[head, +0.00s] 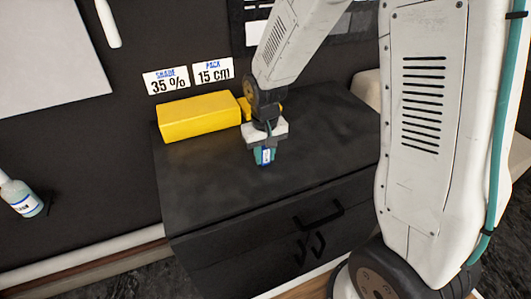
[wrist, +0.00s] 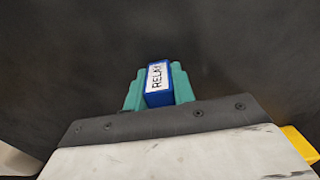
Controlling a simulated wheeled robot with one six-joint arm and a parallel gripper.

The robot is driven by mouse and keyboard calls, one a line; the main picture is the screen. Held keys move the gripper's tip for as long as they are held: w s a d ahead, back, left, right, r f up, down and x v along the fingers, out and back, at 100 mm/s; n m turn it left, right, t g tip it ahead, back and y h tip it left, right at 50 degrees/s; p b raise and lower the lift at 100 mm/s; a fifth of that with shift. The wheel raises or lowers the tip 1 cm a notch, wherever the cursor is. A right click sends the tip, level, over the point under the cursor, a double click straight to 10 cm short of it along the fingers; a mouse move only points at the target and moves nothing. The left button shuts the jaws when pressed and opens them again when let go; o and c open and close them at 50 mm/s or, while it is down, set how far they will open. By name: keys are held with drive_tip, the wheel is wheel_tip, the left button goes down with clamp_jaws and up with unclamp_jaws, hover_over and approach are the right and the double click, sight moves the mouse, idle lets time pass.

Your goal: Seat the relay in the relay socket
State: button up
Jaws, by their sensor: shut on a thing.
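The relay (wrist: 158,84) is a small blue block with a white label reading RELAY. My gripper (wrist: 159,92) has teal fingers and is shut on it, one finger on each side. In the head view the relay (head: 265,156) shows between the fingertips of my gripper (head: 264,152), over the dark cabinet top (head: 215,180). I cannot tell whether the relay touches the top. No relay socket can be made out in either view.
A yellow box (head: 198,116) lies on the cabinet top left of my gripper. A bottle (head: 22,197) is at far left. The cabinet top's front left is clear.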

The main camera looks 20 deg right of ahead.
drive_tip(key=shift+f, duration=0.15)
drive_tip(key=o, duration=1)
